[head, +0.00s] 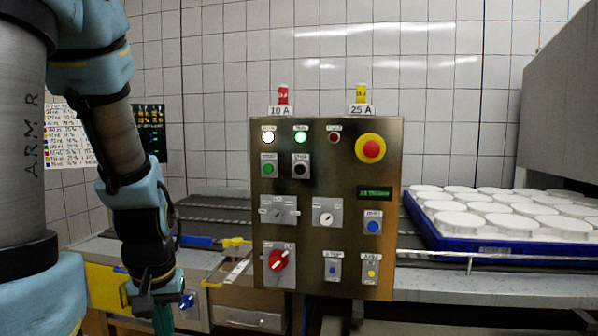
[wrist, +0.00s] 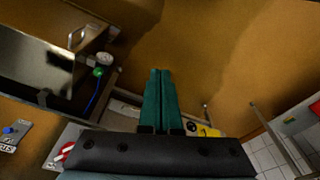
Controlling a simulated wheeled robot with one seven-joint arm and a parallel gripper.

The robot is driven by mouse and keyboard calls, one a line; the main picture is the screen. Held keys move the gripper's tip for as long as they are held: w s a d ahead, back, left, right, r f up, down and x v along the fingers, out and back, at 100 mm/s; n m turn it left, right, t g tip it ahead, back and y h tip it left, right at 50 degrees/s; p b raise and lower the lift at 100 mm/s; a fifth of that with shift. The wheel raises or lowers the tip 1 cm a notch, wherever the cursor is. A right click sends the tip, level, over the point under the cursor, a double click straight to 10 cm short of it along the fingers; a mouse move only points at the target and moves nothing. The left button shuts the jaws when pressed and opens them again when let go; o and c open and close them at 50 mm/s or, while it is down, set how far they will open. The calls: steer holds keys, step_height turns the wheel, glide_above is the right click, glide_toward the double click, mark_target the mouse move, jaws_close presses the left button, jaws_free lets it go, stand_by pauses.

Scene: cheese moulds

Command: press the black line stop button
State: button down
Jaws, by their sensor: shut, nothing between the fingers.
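The black button (head: 301,169) sits on the upper left of the steel control panel (head: 345,225), to the right of a green button (head: 268,169). Above it is a lit green lamp (head: 301,137). My gripper (head: 163,322) hangs low at the left of the head view, left of and well below the black button, apart from the panel. Its green fingers are cut off by the lower edge there. In the wrist view the two fingers (wrist: 160,75) are closed together with nothing between them. I cannot make out the black button in the wrist view.
The panel also carries a red mushroom button (head: 370,148), a red rotary switch (head: 278,260), selector knobs and blue and yellow buttons. A blue tray (head: 430,236) of white moulds stands right. Yellow and blue handled items (head: 237,243) lie between my gripper and the panel.

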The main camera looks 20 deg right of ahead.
mark_target(299, 169)
steer(key=shift+d, duration=0.1)
stand_by(0.7)
steer(key=w+d+r+n+t+h, duration=0.3)
steer(key=w+d+r+n+t, duration=0.6)
steer(key=w+d+r+n, duration=0.75)
steer(key=s+d+r+n+y, duration=0.2)
steer(key=d+r+n, duration=0.2)
steer(key=n, duration=0.6)
steer(key=s+d+r+n+t+y, duration=0.1)
steer(key=s+d+r+n+y, duration=0.1)
steer(key=d+n, duration=0.4)
step_height(299, 169, up, 2)
steer(key=n+y, duration=0.1)
steer(key=n, duration=0.3)
steer(key=shift+r+t, duration=0.15)
steer(key=shift+t, duration=0.15)
steer(key=shift+p, duration=0.3)
steer(key=shift+w+d+p, duration=0.5)
steer(key=shift+w+d, duration=0.2)
steer(key=shift+w, duration=0.55)
steer(key=shift+w+d+p, duration=0.55)
steer(key=shift+w+d, duration=0.15)
steer(key=shift+w, duration=0.6)
steer(key=shift+w+d+p, duration=0.5)
steer(key=shift+w+d, duration=0.2)
steer(key=shift+w, duration=0.55)
